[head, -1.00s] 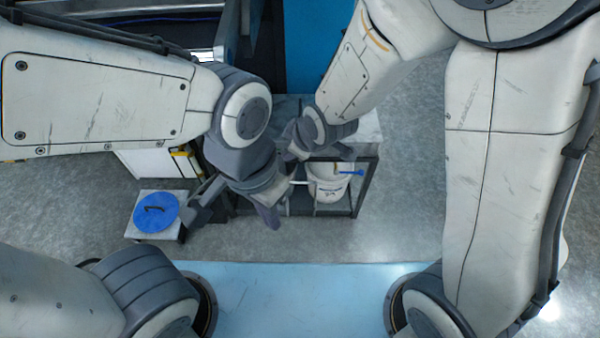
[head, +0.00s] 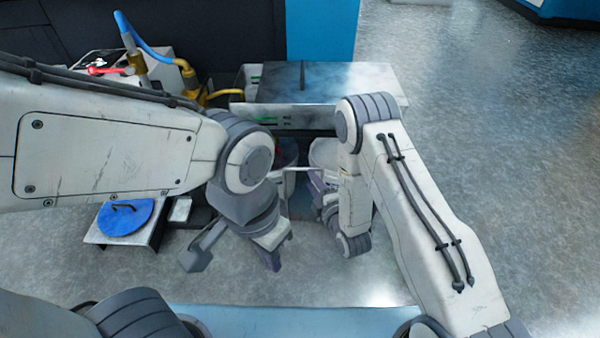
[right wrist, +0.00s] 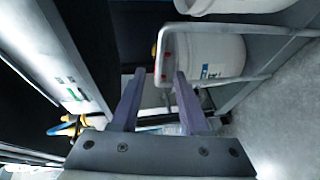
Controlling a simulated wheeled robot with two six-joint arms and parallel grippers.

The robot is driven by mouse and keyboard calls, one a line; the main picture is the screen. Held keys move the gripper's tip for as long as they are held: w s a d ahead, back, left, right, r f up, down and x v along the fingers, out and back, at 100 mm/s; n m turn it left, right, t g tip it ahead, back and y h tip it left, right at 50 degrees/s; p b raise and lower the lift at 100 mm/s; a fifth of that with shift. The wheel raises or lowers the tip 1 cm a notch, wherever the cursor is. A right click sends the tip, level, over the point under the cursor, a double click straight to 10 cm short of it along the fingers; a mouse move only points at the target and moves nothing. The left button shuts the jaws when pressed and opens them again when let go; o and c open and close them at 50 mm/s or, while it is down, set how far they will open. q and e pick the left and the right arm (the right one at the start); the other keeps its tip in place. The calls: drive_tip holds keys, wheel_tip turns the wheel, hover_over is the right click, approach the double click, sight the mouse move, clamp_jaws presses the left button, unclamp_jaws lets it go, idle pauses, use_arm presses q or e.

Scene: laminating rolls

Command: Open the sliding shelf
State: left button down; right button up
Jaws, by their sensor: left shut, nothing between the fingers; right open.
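Under the grey-topped bench is the sliding shelf, whose white rail (head: 303,169) shows in the head view. A white bucket (head: 325,152) stands behind it. In the right wrist view the rail (right wrist: 222,80) bends around a white bucket (right wrist: 215,57). My right gripper (right wrist: 159,73) is open, its purple fingers either side of the rail's near end in the picture; contact cannot be told. In the head view my right gripper (head: 318,185) is at the bench front, partly hidden by its arm. My left gripper (head: 272,260) is shut and empty, in front and left of the rail.
The bench top (head: 330,82) is above the shelf. A blue round lid (head: 125,216) lies on a low stand at the left. Yellow and blue hoses (head: 170,60) are at the back left. Grey floor at the right is clear.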

sight(303, 168)
drive_tip(key=b+x, duration=0.4)
drive_tip(key=x, duration=0.6)
drive_tip(key=shift+w, duration=0.1)
clamp_jaws()
idle(1.2)
